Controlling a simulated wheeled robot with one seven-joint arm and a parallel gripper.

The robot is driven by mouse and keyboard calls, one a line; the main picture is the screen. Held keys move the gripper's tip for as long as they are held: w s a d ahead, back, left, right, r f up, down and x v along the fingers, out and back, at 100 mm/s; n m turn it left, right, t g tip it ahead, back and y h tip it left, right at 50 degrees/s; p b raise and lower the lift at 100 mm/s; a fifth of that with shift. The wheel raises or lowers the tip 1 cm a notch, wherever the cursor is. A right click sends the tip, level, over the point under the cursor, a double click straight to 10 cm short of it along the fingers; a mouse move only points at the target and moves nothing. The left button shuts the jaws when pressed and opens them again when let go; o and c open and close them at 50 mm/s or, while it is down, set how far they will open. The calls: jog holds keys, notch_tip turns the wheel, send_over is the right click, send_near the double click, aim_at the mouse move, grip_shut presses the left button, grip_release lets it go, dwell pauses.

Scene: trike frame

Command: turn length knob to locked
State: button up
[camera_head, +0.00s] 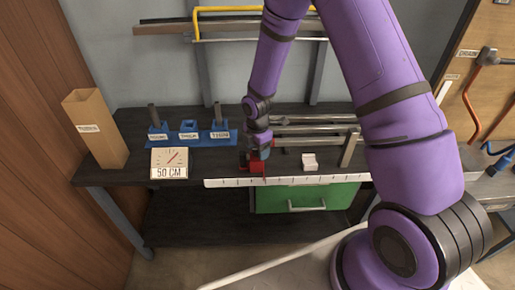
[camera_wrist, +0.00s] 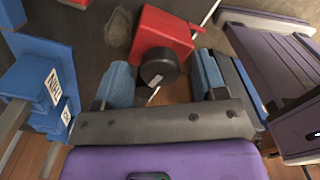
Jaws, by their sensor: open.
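The length knob (camera_wrist: 158,66) is a dark round knob with a pale mark, on a red block (camera_wrist: 164,28) in the wrist view. The red block also shows in the head view (camera_head: 257,168), at the bench's front edge by the white ruler (camera_head: 310,180). My gripper (camera_wrist: 163,72) is open, its two blue fingers on either side of the knob with gaps visible. I cannot tell whether either finger touches it. In the head view my gripper (camera_head: 254,154) hides the knob.
A 50 CM dial card (camera_head: 169,163) and blue holders (camera_head: 190,135) stand left of the red block. A tan box (camera_head: 96,130) is at the far left. Metal tubes (camera_head: 310,130) and a white block (camera_head: 310,162) lie to the right. A green drawer (camera_head: 300,198) is below.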

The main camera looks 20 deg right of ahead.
jog(key=c, duration=0.9)
